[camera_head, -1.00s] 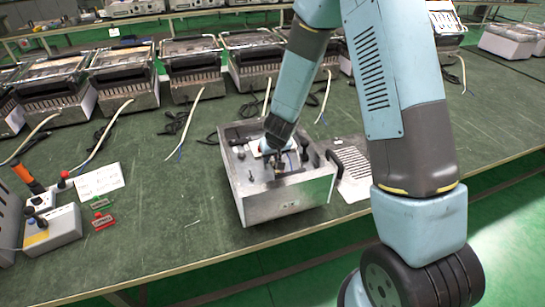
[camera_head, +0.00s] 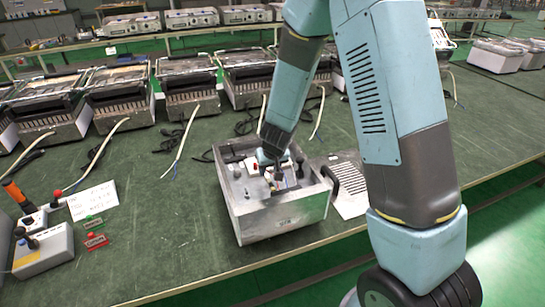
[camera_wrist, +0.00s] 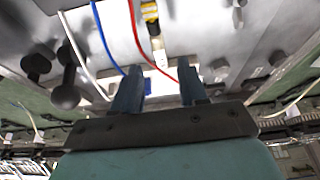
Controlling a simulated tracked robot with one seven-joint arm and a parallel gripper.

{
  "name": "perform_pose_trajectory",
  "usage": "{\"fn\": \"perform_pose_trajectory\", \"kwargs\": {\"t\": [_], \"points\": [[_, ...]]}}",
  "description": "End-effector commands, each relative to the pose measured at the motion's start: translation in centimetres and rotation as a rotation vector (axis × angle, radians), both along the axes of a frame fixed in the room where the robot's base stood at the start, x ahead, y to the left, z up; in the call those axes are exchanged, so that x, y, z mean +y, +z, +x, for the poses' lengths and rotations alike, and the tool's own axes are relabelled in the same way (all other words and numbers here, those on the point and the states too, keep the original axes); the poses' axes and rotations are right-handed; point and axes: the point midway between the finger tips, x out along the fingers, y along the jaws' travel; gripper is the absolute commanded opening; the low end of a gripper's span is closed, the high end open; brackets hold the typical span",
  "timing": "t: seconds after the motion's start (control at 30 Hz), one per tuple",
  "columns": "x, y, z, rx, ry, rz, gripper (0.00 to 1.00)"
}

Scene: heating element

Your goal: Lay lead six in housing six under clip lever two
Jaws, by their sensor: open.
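A metal box fixture (camera_head: 282,214) stands near the front edge of the bench, open at the top with small parts inside. My gripper (camera_head: 270,170) reaches down into it. In the wrist view my gripper (camera_wrist: 160,88) has its two dark blue fingers apart. A white lead (camera_wrist: 84,55), a blue lead (camera_wrist: 103,40) and a red lead (camera_wrist: 140,40) run close by, with the red one reaching towards the right finger. A yellow and brass part (camera_wrist: 151,15) lies beyond the fingertips. I cannot tell which is lead six, housing six or clip lever two.
Dark round-headed knobs (camera_wrist: 65,95) stand left of the fingers. A dark handle (camera_head: 329,179) is at the box's right side, beside a slotted plate (camera_head: 349,190). Several grill-like units line the back. A control box (camera_head: 42,250) and red tag (camera_head: 95,240) lie at left.

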Motion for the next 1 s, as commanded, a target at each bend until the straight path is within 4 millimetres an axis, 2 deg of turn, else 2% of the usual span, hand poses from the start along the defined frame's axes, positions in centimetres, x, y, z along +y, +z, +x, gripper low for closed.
{"fn": "perform_pose_trajectory", "kwargs": {"t": [0.23,1.0], "points": [[-0.1,2.0,-0.7,-0.003,0.001,0.003,0.42],[-0.6,6.1,-2.3,-0.004,0.003,0.002,0.42]]}}
